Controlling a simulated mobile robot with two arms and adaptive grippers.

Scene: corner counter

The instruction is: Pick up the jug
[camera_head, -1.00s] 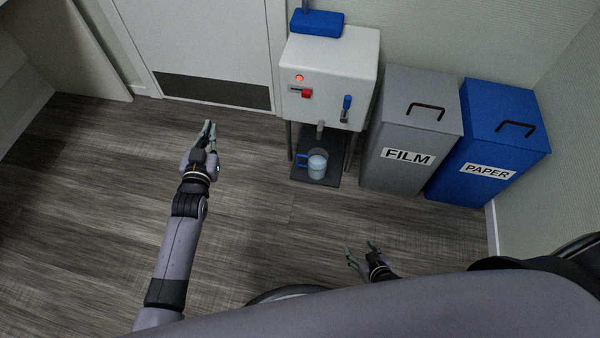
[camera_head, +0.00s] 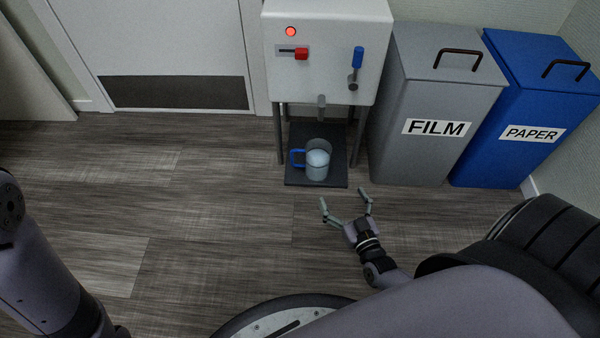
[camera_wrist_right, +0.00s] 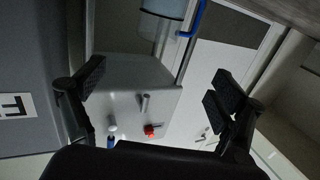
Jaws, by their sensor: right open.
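The jug (camera_head: 317,163) is clear with a blue handle on its left side and pale contents. It stands upright on the dark base plate (camera_head: 335,178) of the white dispenser (camera_head: 325,30), below its spout (camera_head: 321,106). My right gripper (camera_head: 345,203) is open and empty, just in front of the plate and apart from the jug. In the right wrist view (camera_wrist_right: 155,88) its fingers are spread, and the jug (camera_wrist_right: 165,14) is cut off at the top edge. My left arm shows at the left, but its gripper is out of view.
The grey FILM bin (camera_head: 440,95) and blue PAPER bin (camera_head: 540,90) stand right of the dispenser. Dispenser legs (camera_head: 280,135) flank the jug. A red knob (camera_head: 301,54) and blue lever (camera_head: 358,57) are on its front. The wood floor (camera_head: 190,190) to the left is clear.

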